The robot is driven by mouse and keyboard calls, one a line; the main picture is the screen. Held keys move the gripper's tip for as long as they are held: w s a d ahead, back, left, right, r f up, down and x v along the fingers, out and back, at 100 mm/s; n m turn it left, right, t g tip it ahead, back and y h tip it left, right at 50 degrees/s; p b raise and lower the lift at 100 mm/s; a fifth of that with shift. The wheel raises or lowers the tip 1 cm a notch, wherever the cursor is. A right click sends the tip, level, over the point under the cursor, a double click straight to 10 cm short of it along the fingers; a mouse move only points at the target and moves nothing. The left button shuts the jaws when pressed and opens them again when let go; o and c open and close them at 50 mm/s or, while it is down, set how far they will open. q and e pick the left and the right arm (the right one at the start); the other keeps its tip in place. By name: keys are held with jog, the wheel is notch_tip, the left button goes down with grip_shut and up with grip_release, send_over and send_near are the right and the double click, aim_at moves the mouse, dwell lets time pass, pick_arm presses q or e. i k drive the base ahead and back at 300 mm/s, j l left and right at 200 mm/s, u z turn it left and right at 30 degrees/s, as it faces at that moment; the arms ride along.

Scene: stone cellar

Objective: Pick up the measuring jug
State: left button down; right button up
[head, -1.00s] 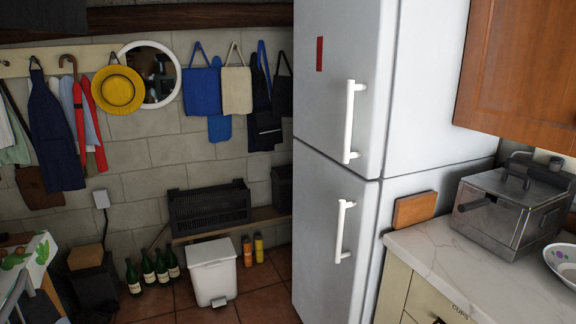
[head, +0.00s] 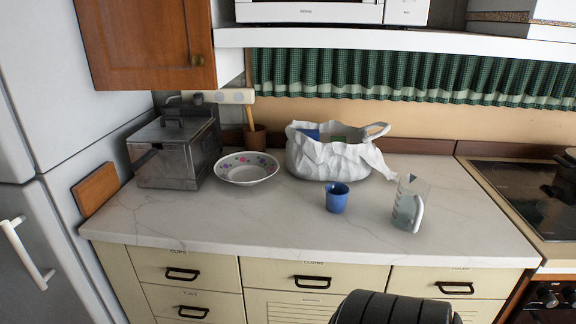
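The measuring jug (head: 407,203) is clear with pale markings and a whitish handle on its right front side. It stands upright on the white marble counter (head: 240,222), toward the right end. A blue cup (head: 337,198) stands to its left, a small gap apart. No gripper shows at the jug. Neither of my grippers is in view.
A flowered bowl (head: 247,168) and a metal fryer (head: 175,150) stand to the left. A stove (head: 530,195) adjoins the counter on the right. A shelf (head: 400,40) overhangs the back. The front left counter is clear.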

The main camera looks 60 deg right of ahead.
aim_at(412, 192)
jog(key=z, duration=2.75)
jog(key=l, duration=0.1)
